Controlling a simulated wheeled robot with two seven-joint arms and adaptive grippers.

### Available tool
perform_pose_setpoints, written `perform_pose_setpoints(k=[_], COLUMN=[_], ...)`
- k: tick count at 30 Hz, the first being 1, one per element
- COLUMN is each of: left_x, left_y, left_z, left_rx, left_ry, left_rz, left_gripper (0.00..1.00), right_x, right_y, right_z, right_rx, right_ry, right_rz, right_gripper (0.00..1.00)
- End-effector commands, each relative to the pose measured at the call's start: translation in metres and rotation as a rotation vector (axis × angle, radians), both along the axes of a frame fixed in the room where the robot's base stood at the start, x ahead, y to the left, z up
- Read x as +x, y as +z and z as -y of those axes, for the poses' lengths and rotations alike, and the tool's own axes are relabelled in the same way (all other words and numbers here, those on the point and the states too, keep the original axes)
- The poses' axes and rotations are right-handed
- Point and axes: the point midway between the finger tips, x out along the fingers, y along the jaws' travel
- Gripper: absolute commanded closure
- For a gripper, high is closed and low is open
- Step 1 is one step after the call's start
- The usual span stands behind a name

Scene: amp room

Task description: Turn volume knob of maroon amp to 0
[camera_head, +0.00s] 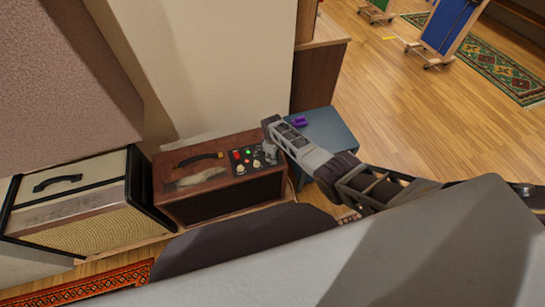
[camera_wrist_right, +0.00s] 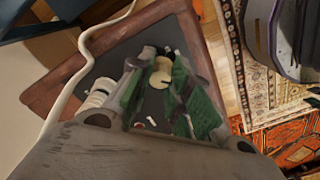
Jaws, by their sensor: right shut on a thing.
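The maroon amp (camera_head: 225,205) stands on the floor against the wall, with a dark control panel on its top right. The panel carries a red light, a green light and cream knobs (camera_head: 240,169). My right gripper (camera_head: 268,153) points down at the panel's right end. In the right wrist view, its green-padded fingers (camera_wrist_right: 160,92) are shut around a cream knob (camera_wrist_right: 161,70). Another ridged white knob (camera_wrist_right: 95,98) is left of the fingers. I cannot read the dial markings or the held knob's setting. My left gripper is not in view.
A cream amp (camera_head: 75,215) stands left of the maroon amp. A blue-grey box (camera_head: 328,132) with a small purple object (camera_head: 300,121) on it is at the right. A white cable (camera_wrist_right: 85,60) runs beside the panel in the wrist view.

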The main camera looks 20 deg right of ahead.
Motion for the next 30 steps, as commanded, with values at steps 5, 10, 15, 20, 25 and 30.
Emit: perform_pose_setpoints(k=[5, 10, 15, 20, 25, 30], left_x=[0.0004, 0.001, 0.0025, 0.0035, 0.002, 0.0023], left_y=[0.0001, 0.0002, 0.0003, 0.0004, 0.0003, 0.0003], left_z=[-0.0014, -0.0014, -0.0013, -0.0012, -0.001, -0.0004], left_rx=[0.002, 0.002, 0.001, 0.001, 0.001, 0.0], left_ry=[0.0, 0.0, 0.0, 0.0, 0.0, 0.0], left_rz=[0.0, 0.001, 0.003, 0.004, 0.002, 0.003], left_gripper=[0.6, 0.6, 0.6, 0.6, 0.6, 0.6], right_x=[0.0006, 0.0006, 0.0003, 0.0002, 0.0001, 0.0005], right_y=[0.0004, 0.0004, 0.0002, 0.0001, 0.0008, 0.0042], right_z=[-0.0003, -0.0003, -0.0002, -0.0001, 0.0, -0.0001], right_rx=[0.0, 0.0, -0.001, -0.001, 0.0, 0.0], right_ry=[0.001, 0.001, 0.0, 0.0, -0.001, -0.001], right_rz=[0.001, 0.001, 0.001, 0.001, 0.0, 0.001], right_gripper=[1.0, 0.67, 0.58, 0.58, 0.58, 0.58])
